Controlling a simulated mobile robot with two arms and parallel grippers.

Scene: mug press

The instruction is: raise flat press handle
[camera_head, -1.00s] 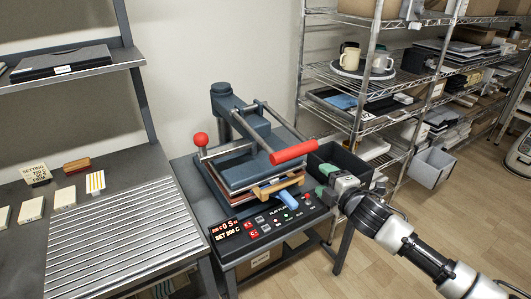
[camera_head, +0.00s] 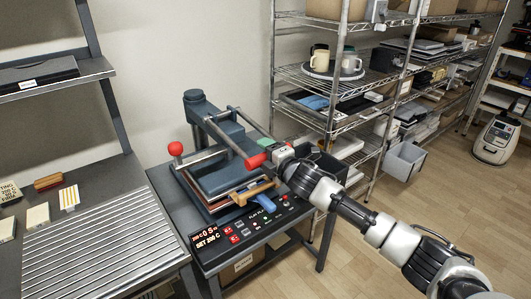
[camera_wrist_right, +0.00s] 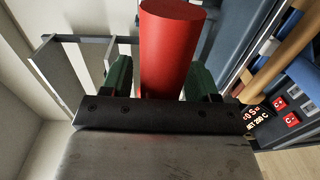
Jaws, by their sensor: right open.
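The flat press (camera_head: 215,172) stands on a dark bench, with its blue upper plate down over the lower part. Its handle is a grey bar frame that ends in a red grip (camera_head: 255,161) on the front right side. My right gripper (camera_head: 274,151) is at the right part of this grip and hides some of it. In the right wrist view, the red grip (camera_wrist_right: 170,40) stands between the two green fingers of my open right gripper (camera_wrist_right: 159,78). I cannot tell whether either finger touches it. My left gripper is out of view.
A wire shelf (camera_head: 310,80) stands behind right. Open floor (camera_head: 345,260) lies to the right.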

